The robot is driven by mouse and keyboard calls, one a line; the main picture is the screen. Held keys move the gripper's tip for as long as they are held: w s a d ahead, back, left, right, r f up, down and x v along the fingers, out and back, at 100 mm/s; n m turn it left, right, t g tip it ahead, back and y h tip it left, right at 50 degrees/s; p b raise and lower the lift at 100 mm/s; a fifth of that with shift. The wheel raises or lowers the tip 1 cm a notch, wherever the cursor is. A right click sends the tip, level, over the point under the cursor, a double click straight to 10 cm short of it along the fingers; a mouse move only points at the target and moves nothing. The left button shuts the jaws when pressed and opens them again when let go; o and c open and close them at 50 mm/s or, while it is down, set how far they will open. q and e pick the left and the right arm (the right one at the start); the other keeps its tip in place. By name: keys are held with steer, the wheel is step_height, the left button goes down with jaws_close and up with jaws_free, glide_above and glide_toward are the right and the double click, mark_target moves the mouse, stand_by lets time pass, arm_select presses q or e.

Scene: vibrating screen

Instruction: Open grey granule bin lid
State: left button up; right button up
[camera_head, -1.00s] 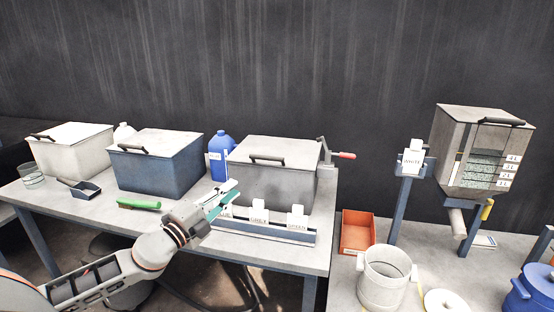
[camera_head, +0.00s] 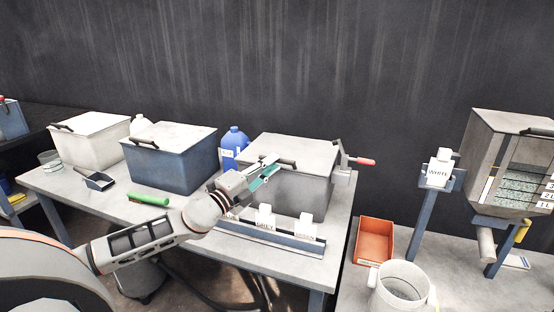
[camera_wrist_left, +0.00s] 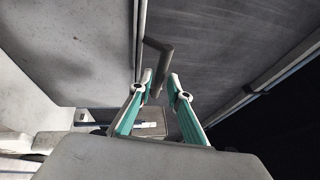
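The grey granule bin (camera_head: 305,196) stands at the right end of the left table. Its lid (camera_head: 305,148) is down on it, with a dark handle (camera_head: 287,162) at the front edge. My left gripper (camera_head: 268,171) is at the bin's upper front edge, beside the handle. In the left wrist view its two green-padded fingers (camera_wrist_left: 158,90) are apart, with the dark handle (camera_wrist_left: 158,62) between and just beyond their tips. I cannot tell whether they touch it. My right gripper is not in view.
A blue bin (camera_head: 170,166) and a white bin (camera_head: 85,148) stand to the left. A blue jug (camera_head: 235,141) is behind the arm. A label rack (camera_head: 272,236) lies in front of the grey bin. A crank with a red grip (camera_head: 364,161) sits at the bin's right.

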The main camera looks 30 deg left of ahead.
arm_select(q)
steer(key=shift+x, duration=1.55)
jaws_close()
steer(key=shift+p, duration=0.3)
